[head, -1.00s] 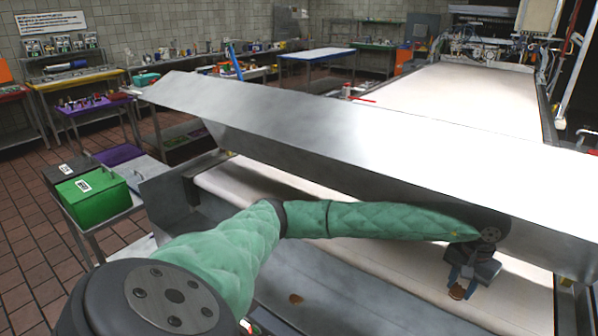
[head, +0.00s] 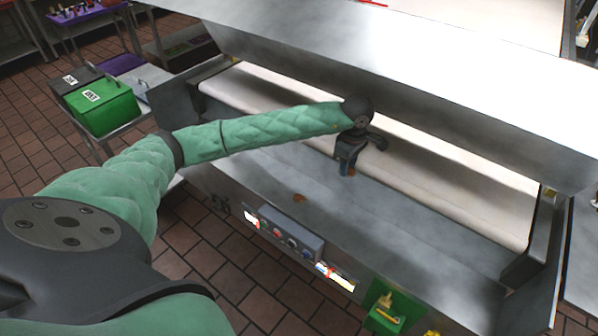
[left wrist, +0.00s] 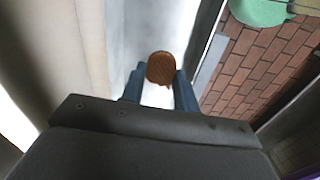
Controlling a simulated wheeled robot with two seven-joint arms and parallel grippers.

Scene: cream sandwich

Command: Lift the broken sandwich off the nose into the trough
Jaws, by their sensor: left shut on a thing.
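My left gripper (head: 346,168) is over the metal trough (head: 400,215), in front of the conveyor's nose (head: 265,95). Its blue fingers are shut on a brown broken sandwich (left wrist: 161,68), which shows between the fingertips in the left wrist view. The sandwich is mostly hidden by the gripper in the head view. In the left wrist view the pale trough surface (left wrist: 190,25) lies beyond the sandwich, and the belt is at the left. I cannot tell how high the sandwich is. My right gripper is not in view.
A long metal cover (head: 420,60) spans above the belt. A control box (head: 290,235) and a green holder (head: 385,312) are at the trough's front. Green bin (head: 100,108) stands left.

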